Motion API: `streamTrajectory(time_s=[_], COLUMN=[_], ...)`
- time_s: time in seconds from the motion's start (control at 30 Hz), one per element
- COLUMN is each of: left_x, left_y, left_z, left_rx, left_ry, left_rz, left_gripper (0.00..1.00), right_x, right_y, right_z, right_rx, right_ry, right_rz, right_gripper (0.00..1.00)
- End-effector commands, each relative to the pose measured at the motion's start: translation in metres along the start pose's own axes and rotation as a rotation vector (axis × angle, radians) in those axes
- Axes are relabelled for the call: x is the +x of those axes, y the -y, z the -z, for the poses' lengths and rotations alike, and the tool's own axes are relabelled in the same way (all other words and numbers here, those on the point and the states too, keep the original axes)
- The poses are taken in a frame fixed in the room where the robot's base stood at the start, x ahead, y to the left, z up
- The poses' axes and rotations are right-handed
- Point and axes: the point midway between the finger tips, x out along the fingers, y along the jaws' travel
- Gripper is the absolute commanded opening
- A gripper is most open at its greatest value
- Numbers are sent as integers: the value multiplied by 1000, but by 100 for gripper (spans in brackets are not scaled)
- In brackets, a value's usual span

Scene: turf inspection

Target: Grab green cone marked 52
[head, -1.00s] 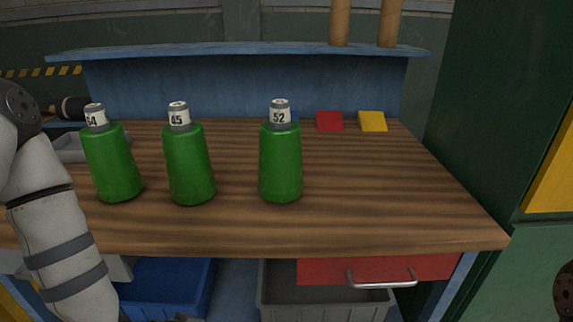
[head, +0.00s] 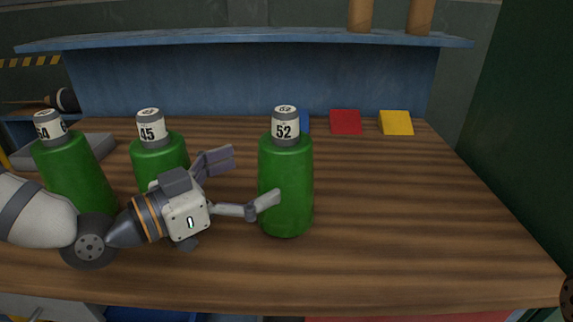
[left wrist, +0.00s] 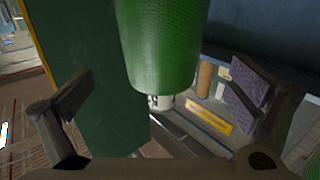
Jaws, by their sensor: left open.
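The green cone marked 52 (head: 287,190) stands upright on the wooden bench, its white label facing me. My left gripper (head: 243,180) is open and empty, just left of this cone. One finger overlaps the cone's lower left side in the head view; I cannot tell whether it touches. In the left wrist view, a green cone (left wrist: 165,45) lies ahead, between the spread fingers of the left gripper (left wrist: 160,92). The cone marked 45 (head: 158,153) stands behind the gripper, its lower part hidden. My right gripper is out of view.
The wooden bench (head: 400,215) is clear to the right of cone 52. A red square (head: 345,122), a yellow square (head: 396,122) and a partly hidden blue piece (head: 305,123) lie at the back. A blue shelf (head: 250,40) runs above the bench's back. A grey tray (head: 95,148) sits behind cone 54.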

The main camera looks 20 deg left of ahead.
Motion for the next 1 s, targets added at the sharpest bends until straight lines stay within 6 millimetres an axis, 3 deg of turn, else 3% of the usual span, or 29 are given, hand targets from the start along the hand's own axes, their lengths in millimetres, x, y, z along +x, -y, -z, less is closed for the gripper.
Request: streamTrajectory(time_s=[0.17, 0.47, 0.73, 1.0], left_x=[16, 70, 75, 75], left_y=[0, 2, 2, 2], left_z=[-7, -11, -7, -7], left_rx=[-2, -2, -2, -2], left_ry=[9, 7, 2, 2], left_rz=[-2, -2, 0, -1], left_gripper=[100, 100, 100, 39], right_x=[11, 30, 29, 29], right_y=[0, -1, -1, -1], right_z=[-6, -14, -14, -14], right_rx=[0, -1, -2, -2], right_ry=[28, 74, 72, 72], right_rz=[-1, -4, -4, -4], right_gripper=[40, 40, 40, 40])
